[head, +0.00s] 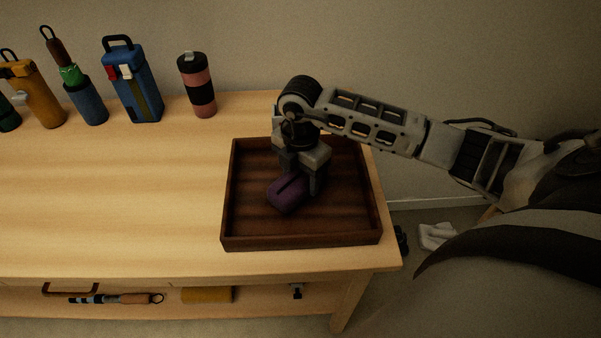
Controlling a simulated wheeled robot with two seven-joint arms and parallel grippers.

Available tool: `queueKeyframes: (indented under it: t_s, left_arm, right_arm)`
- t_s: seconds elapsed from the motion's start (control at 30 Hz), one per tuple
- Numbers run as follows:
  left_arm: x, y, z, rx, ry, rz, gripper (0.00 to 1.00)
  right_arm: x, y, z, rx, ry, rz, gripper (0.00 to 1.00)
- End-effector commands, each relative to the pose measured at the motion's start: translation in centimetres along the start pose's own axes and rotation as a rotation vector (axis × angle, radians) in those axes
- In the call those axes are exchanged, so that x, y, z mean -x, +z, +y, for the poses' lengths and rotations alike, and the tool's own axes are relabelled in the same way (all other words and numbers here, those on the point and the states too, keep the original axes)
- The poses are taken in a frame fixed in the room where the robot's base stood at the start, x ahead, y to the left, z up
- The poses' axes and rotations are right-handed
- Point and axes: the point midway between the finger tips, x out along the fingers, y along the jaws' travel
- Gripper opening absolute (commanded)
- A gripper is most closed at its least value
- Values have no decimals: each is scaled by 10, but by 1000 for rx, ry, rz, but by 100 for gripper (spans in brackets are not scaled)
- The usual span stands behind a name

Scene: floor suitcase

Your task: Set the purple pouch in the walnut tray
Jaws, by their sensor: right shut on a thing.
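The purple pouch (285,196) is inside the outline of the dark walnut tray (301,241), left of its middle. My right gripper (300,187) points down over the tray and is shut on the pouch. Its fingers cover part of the pouch's right side. Whether the pouch touches the tray floor is hard to tell. The tray lies at the right end of the wooden table, and its right half is empty. My left gripper is not in the head view.
A red and black tumbler (198,88) stands behind the tray to the left. A blue container (134,86), a blue holder (87,102) and a yellow container (39,95) stand farther left. The table (110,190) left of the tray is clear. A lower shelf holds small items.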

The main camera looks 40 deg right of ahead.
Motion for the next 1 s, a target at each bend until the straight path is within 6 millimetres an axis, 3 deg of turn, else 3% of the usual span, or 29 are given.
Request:
queueKeyframes:
  t_s: [0.17,0.2,0.23,0.27,0.67,1.0]
  left_arm:
    - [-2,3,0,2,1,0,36]
    - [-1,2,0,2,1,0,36]
    - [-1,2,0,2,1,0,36]
    - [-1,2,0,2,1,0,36]
    - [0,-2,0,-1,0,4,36]
    - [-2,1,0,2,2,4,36]
  right_arm:
    - [-4,0,0,0,1,0,33]
    - [-3,0,0,0,0,0,69]
    - [-3,0,0,0,0,0,77]
    - [-3,0,0,0,0,0,80]
    - [8,0,1,-1,2,1,80]
    - [78,0,1,0,7,-1,80]
